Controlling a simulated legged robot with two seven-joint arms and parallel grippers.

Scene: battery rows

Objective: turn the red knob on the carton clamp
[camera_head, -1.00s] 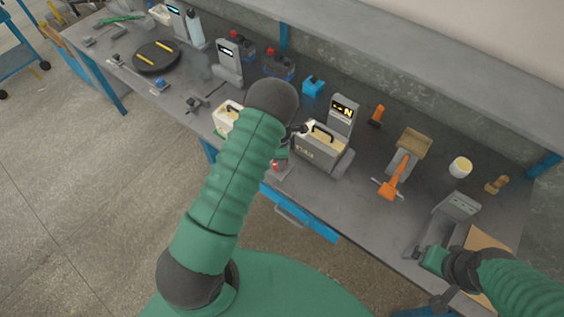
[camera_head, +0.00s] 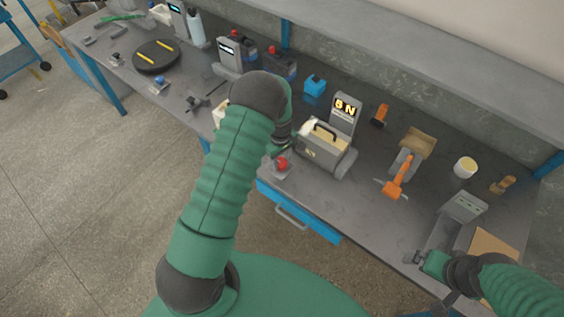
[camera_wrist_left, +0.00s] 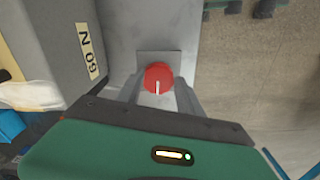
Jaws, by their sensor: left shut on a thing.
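The red knob (camera_head: 282,162) sits on a small grey plate at the front edge of the bench, left of the carton clamp (camera_head: 345,125). The clamp has a lit display reading about "8 N" and a grey block with a dark handle. In the left wrist view the knob (camera_wrist_left: 158,72) is round, with a white mark pointing toward the bottom of the picture. My left gripper (camera_wrist_left: 158,88) is shut on it, one finger on each side. In the head view my left arm partly hides that gripper. My right gripper (camera_head: 416,257) is over the bench's right part, away from the knob; its jaws are too small to read.
A "60 N" label (camera_wrist_left: 89,51) is on the grey block beside the knob. A blue drawer (camera_head: 300,212) is below the bench edge.

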